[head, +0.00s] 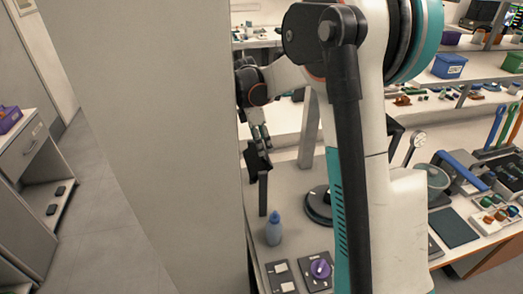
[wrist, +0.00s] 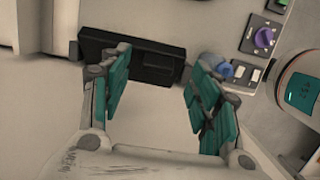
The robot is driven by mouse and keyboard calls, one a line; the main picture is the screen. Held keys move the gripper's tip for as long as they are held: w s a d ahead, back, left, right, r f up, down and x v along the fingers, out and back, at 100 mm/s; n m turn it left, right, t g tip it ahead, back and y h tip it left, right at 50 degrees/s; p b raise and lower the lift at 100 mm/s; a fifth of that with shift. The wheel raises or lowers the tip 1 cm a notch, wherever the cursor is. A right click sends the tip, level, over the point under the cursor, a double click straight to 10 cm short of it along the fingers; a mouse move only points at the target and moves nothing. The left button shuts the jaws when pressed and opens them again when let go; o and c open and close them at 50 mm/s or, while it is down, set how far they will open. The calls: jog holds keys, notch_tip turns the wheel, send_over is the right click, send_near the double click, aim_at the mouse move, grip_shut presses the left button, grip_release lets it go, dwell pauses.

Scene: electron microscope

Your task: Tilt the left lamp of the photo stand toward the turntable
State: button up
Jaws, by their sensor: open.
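A black lamp head (head: 257,160) of the photo stand sits on a dark upright post (head: 263,195) in the head view, just right of the large pale panel. In the wrist view the black, box-shaped lamp (wrist: 125,52) lies across the top, beyond the fingertips. My gripper (head: 262,137) is just above the lamp in the head view. In the wrist view my gripper (wrist: 158,62) is open, its teal-padded fingers apart with nothing held between them. Contact with the lamp cannot be told. A round black base, seemingly the turntable (head: 318,207), is partly hidden behind my arm.
A blue bottle (head: 274,230) and a purple knob on a control panel (head: 320,268) stand near the bench front. The large pale panel (head: 150,130) closes off the left. Tools and trays crowd the right bench; a grey post (head: 308,130) rises behind.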

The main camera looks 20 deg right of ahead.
aim_at(255, 158)
jog(key=v, duration=0.2)
jog(key=d+v, duration=0.1)
jog(key=v, duration=0.1)
jog(key=shift+a+r, duration=0.1)
jog(key=shift+r, duration=0.35)
jog(key=shift+c, duration=0.3)
jog(key=shift+a+f, duration=0.1)
jog(key=shift+a, duration=0.05)
jog(key=c, duration=0.5)
jog(key=a+f+y+p, duration=0.3)
jog(key=a+f, duration=0.1)
jog(key=a, duration=0.1)
jog(key=shift+w+f+t+y+p, duration=0.2)
jog(key=shift+t+y+p, duration=0.1)
jog(key=shift+y+p, duration=0.1)
grip_shut()
notch_tip(255, 158, down, 10)
jog(key=b, duration=0.1)
jog(key=shift+a+r+b, duration=0.25)
jog(key=shift+a+b, duration=0.1)
jog(key=shift+a, duration=0.1)
